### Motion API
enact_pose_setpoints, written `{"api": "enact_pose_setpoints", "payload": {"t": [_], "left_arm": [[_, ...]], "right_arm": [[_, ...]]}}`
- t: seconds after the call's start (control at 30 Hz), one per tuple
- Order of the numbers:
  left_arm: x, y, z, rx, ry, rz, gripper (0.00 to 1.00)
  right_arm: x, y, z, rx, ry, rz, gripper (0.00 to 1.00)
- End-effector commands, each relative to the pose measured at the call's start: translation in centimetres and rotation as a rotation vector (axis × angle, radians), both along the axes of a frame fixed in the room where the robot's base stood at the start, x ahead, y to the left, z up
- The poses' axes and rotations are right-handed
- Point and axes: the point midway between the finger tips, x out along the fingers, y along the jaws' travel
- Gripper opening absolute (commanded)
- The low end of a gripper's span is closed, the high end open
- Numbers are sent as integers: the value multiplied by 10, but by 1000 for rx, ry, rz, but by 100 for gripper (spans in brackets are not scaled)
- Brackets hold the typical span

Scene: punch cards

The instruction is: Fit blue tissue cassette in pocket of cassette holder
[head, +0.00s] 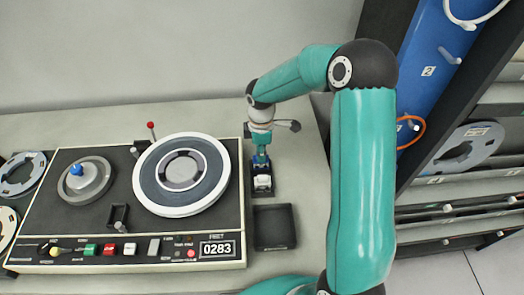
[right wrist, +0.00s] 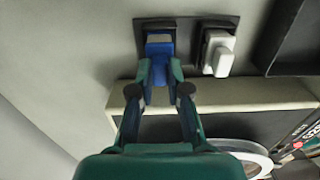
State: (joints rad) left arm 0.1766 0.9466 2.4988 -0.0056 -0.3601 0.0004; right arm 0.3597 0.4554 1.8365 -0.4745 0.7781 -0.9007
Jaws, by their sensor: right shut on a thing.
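The blue tissue cassette (right wrist: 159,66) is between the fingers of my right gripper (right wrist: 160,74) in the right wrist view. The gripper is shut on it. The black cassette holder (right wrist: 187,22) has two pockets side by side; it also shows in the head view (head: 262,193). The cassette lines up with the holder's left pocket in the wrist view, its far end at the pocket opening; I cannot tell how deep it sits. A white cassette (right wrist: 218,56) stands in the other pocket. In the head view my right gripper (head: 261,160) points down at the holder. My left gripper is out of view.
A tape machine (head: 120,215) with reels and buttons stands just left of the holder. An empty black tray (head: 274,227) lies in front of it. A blue panel and shelving with a reel (head: 462,148) are at the right. The counter behind the machine is clear.

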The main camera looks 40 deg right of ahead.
Motion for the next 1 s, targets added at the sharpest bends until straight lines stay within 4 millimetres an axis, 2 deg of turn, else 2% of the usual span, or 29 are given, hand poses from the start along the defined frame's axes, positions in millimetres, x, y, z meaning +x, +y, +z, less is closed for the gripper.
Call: {"api": "enact_pose_setpoints", "payload": {"t": [0.53,0.87,0.9,1.0], "left_arm": [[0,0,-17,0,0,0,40],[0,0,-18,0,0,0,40],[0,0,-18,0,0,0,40],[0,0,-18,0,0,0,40]], "right_arm": [[0,0,-20,1,1,1,0],[0,1,-21,0,0,1,0],[0,1,-21,0,0,1,22],[0,1,-21,0,0,1,39]]}}
